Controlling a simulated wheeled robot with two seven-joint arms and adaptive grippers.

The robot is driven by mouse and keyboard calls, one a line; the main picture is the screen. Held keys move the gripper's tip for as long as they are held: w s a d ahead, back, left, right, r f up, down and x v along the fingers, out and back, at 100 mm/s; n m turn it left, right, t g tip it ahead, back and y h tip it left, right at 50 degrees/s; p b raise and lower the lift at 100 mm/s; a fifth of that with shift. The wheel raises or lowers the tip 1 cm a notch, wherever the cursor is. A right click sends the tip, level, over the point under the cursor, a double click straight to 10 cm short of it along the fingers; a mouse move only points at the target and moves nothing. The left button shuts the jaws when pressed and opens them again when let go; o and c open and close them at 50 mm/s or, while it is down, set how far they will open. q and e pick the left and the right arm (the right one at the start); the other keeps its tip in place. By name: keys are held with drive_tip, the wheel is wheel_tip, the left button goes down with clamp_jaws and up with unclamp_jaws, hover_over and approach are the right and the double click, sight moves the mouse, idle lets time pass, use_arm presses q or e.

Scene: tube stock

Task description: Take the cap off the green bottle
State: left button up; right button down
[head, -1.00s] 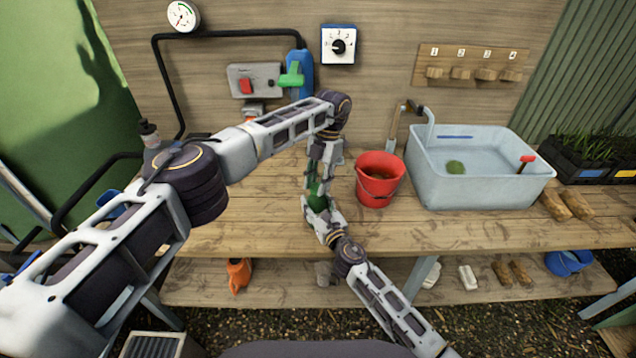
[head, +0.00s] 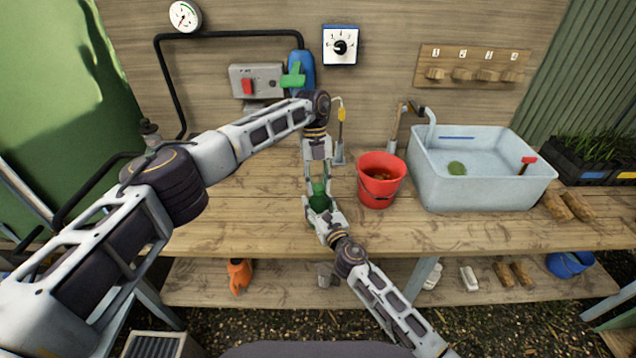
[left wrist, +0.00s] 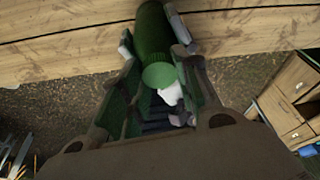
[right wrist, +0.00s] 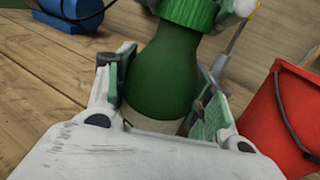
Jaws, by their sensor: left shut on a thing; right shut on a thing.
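The green bottle (head: 319,201) stands upright over the bench, left of the red bucket. My right gripper (right wrist: 163,95) is shut around its dark green body from the front; a pale lower band shows between the fingers. The ribbed, brighter green cap (right wrist: 188,10) sits on the bottle's neck, with no gap visible. My left gripper (head: 317,180) reaches down from above and is shut on the cap. In the left wrist view the cap's round top (left wrist: 158,76) lies between the fingers, with the bottle beyond it. The fingers partly hide the cap's sides.
A red bucket (head: 381,183) stands close to the right of the grippers. A pale blue sink (head: 480,188) is farther right. A blue object with a green handle (head: 293,75) is at the back wall. The bench top (head: 240,215) left of the bottle is clear.

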use_arm(q)
drive_tip(key=shift+n, duration=0.3)
drive_tip(key=o, duration=1.1)
